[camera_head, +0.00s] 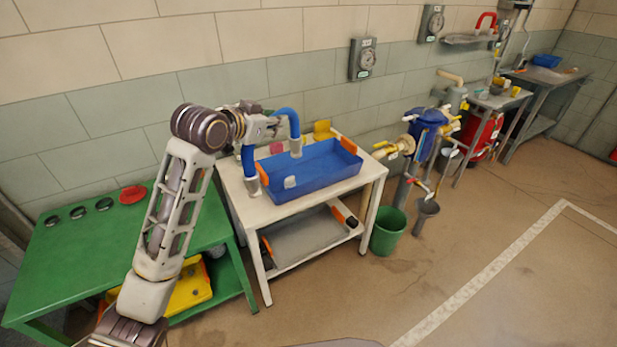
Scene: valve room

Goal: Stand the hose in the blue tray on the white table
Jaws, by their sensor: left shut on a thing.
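The blue hose (288,117) is bent in an arch with a grey metal end on each side. My left gripper (272,128) is shut on it near the top of the arch. The hose's right end hangs over the back left part of the blue tray (325,180). Its left end hangs by the tray's left orange handle, over the white table (285,212). I cannot tell whether either end touches anything. The tray has orange handles and a small pale patch at its left. My right gripper is not in view.
A green table (75,255) with round dark openings and a red disc (132,195) stands at the left. A yellow card (322,130) stands behind the tray. A grey tray (305,243) lies on the lower shelf. A green bucket (388,232) stands right; open floor lies in front.

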